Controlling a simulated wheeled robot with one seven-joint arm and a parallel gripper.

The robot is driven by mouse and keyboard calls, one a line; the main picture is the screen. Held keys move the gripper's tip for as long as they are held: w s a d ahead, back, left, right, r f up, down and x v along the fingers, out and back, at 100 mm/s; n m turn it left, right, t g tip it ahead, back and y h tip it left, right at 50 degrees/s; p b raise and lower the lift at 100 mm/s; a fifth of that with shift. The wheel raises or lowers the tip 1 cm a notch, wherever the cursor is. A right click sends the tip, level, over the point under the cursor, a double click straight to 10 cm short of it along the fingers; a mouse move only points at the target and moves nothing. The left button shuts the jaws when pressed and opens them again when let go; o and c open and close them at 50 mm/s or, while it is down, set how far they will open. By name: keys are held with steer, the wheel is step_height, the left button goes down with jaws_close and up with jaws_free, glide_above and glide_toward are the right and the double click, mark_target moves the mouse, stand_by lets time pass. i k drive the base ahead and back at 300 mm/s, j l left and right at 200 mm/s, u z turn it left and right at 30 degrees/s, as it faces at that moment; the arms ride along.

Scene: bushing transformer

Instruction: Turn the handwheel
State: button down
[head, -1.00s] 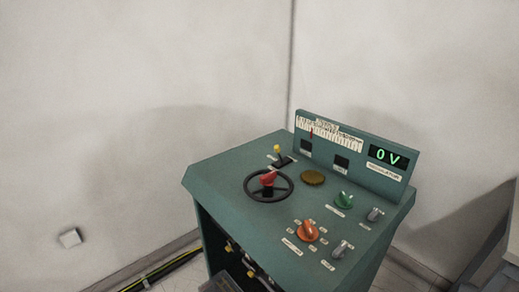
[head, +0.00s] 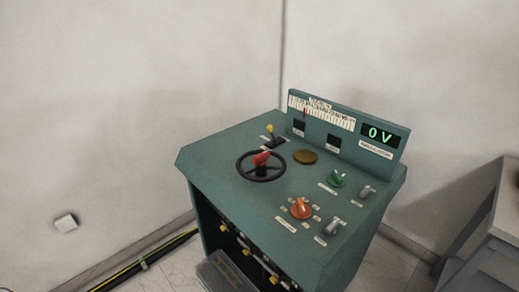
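The black handwheel (head: 240,168) lies flat on the sloped top of the green control console (head: 218,150), toward its left side. A red knob or handle (head: 261,158) stands at its middle. The whole wheel is visible and nothing touches it. The console's display (head: 380,135) reads 0 V in green. A white scale (head: 321,110) with a red pointer near its left part is on the raised back panel. My gripper is not in this view.
A yellow-tipped lever (head: 270,130), a brown round button (head: 305,157), a green knob (head: 337,179), an orange knob (head: 301,208) and grey switches share the top. A grey table (head: 490,235) stands at right. Cables (head: 150,258) run along the floor at left.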

mark_target(261, 160)
steer(key=i+j, duration=0.15)
steer(key=i, duration=0.2)
steer(key=i+j, duration=0.15)
steer(key=i, duration=0.25)
steer(key=i+j+u, duration=0.1)
steer(key=i, duration=0.25)
steer(key=j, duration=0.1)
